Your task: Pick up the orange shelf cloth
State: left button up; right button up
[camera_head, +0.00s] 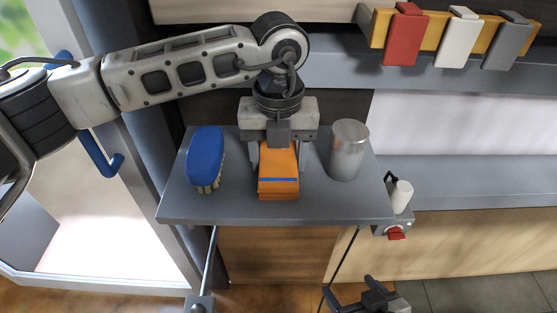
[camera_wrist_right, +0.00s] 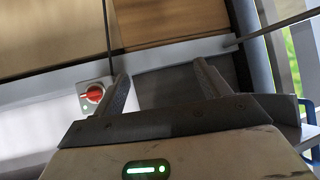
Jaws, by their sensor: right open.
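The orange shelf cloth (camera_head: 279,170), a folded stack with a blue stripe, lies on the grey shelf (camera_head: 340,208) in the head view. My left gripper (camera_head: 279,160) points down over its back part, with one finger close along each side. The gripper body hides the cloth's far end, and I cannot tell whether the fingers press on it. My right gripper (camera_head: 350,289) is open and empty, low in front of the shelf; its spread fingers also show in the right wrist view (camera_wrist_right: 163,72).
A blue brush (camera_head: 206,157) lies left of the cloth and a metal canister (camera_head: 347,150) stands to its right. A box with a red knob (camera_head: 396,233) is at the shelf's right end; the knob also shows in the right wrist view (camera_wrist_right: 95,93). Red, white and grey pieces hang above right.

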pick_arm(q)
jog(key=c, duration=0.4)
jog(key=shift+o, duration=0.4)
jog(key=shift+r, duration=0.1)
jog(key=shift+r, duration=0.65)
jog(key=s+r, duration=0.1)
jog(key=r, duration=0.1)
jog(key=s+r+b, duration=0.1)
jog(key=r, duration=0.1)
jog(key=s+r, duration=0.2)
jog(key=shift+d+r, duration=0.15)
jog(key=shift+d, duration=0.25)
jog(key=s+d+r+b, duration=0.1)
jog(key=s+r, duration=0.4)
jog(key=s, duration=0.5)
jog(key=shift+d+b, duration=0.35)
jog(key=shift+b, duration=0.2)
jog(key=shift+w+r, duration=0.1)
jog(key=o, duration=0.4)
jog(key=shift+c, duration=1.5)
